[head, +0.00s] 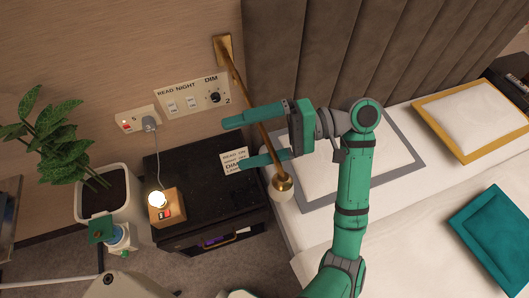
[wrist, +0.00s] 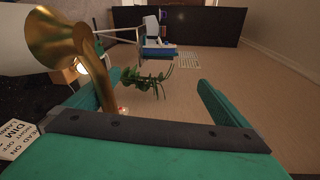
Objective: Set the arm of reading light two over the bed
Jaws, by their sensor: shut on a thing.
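The lamp head is at the bed's near left edge, beside the black cabinet. My gripper (head: 233,144) reaches in from the right, with its green fingers on either side of the brass arm, and is shut on it. In the wrist view the brass arm (wrist: 103,85) is close to the left finger, with the flared lamp head (wrist: 52,40) at upper left.
The bed (head: 410,225) with pillows (head: 478,115) lies at right, against the padded headboard (head: 310,40). The black cabinet (head: 205,165) bears a small lit lamp (head: 160,203) and a label card (head: 234,161). A potted plant (head: 100,195) stands at left.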

